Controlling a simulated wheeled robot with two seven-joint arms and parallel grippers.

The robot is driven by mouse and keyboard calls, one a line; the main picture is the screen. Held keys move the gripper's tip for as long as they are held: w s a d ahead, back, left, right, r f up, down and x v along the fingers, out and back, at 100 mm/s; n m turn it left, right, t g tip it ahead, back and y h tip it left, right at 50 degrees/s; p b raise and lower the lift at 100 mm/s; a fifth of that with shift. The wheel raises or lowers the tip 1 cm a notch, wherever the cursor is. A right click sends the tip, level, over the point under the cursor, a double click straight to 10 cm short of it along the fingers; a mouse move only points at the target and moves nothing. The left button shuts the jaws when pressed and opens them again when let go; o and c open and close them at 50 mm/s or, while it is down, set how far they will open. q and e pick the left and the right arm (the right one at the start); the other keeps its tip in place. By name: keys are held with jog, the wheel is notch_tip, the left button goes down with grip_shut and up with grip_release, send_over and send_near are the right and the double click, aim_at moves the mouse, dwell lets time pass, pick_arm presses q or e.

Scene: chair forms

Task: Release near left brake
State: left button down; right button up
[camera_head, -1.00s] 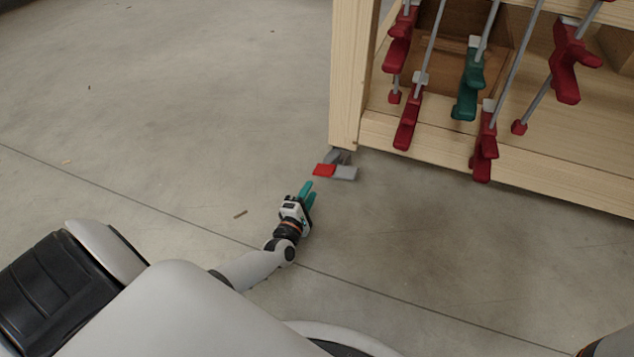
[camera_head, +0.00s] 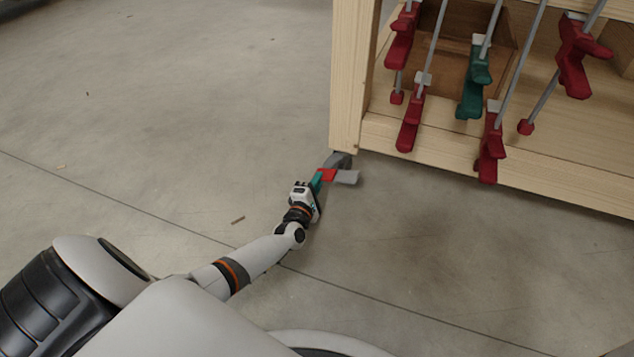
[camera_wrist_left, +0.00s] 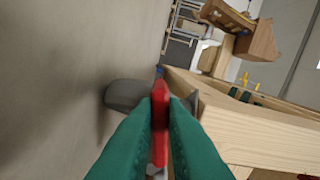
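The near left brake is a red pedal (camera_head: 327,175) on a grey caster (camera_head: 346,178) at the foot of the wooden unit's near left post. My left gripper (camera_head: 319,180) is low over the floor at this pedal. In the left wrist view its two green fingers (camera_wrist_left: 161,120) lie on either side of the red pedal (camera_wrist_left: 159,112), with no clear gap, so it looks shut on it. The grey caster parts show just beyond the fingertips. My right gripper is out of view.
The wooden unit (camera_head: 347,90) stands behind and right of the caster. Red clamps (camera_head: 411,125) and a green clamp (camera_head: 474,90) hang along its front. The concrete floor (camera_head: 180,100) to the left is clear.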

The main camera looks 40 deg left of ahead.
pick_arm(q)
jog(key=shift+r+m+p, duration=0.35)
jog(key=shift+m+p, duration=0.3)
jog(key=shift+m, duration=0.1)
jog(key=shift+r+m+p, duration=0.35)
jog(key=shift+m+p, duration=0.3)
jog(key=shift+m, duration=0.1)
jog(key=shift+d+r+m+p, duration=0.1)
jog(key=shift+r+m+p, duration=0.1)
jog(key=shift+m+p, duration=0.35)
jog(key=shift+d+r+m+p, duration=0.15)
jog(key=shift+m+p, duration=0.2)
jog(key=shift+m, duration=0.4)
jog(key=c, duration=1.5)
grip_release()
